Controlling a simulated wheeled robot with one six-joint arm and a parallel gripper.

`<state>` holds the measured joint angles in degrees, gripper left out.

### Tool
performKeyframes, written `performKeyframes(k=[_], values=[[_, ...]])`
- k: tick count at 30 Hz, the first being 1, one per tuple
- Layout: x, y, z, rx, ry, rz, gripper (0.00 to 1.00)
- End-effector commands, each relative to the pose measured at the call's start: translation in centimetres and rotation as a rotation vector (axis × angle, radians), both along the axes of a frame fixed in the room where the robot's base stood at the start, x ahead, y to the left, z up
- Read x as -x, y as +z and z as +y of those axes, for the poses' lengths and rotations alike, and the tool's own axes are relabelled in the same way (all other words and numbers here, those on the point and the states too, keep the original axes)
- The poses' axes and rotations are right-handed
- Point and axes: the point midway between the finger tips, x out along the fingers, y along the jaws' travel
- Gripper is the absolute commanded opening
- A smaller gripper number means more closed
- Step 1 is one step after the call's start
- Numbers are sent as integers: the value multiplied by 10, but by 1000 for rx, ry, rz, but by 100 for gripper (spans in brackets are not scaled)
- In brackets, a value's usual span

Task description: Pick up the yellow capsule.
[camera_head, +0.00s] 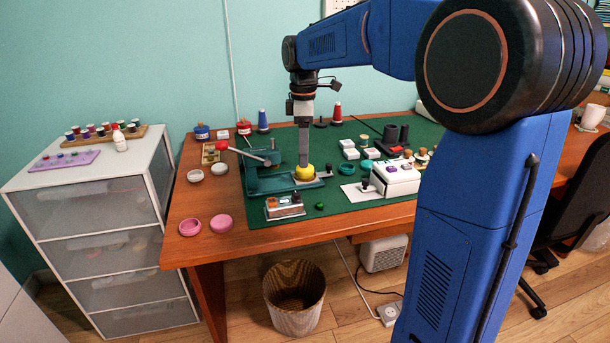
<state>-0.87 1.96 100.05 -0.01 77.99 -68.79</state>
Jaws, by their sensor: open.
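The yellow capsule (305,173) is a small rounded yellow thing at the right end of the teal hand press (265,182) on the green mat. My gripper (304,160) points straight down from above. Its grey fingers overlap one another in this view, and their tips end at the top of the capsule. The jaws are open. I cannot tell whether the tips touch the capsule or stand around it. The capsule's underside is hidden.
A press lever with a red knob (221,145) rises just left of my gripper. A white device (397,179) stands at right, and a small metal box (285,206) in front. Pink dishes (221,223) lie front left. Thread cones (263,122) stand behind.

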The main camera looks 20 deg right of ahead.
Motion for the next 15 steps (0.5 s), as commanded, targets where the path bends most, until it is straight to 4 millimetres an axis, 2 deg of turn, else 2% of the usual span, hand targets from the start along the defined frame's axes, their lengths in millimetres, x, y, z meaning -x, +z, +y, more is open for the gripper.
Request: performKeyframes(k=[9, 15], values=[[0, -40, -5, 0, 0, 1, 64], [0, -45, -5, 0, 0, 0, 64]])
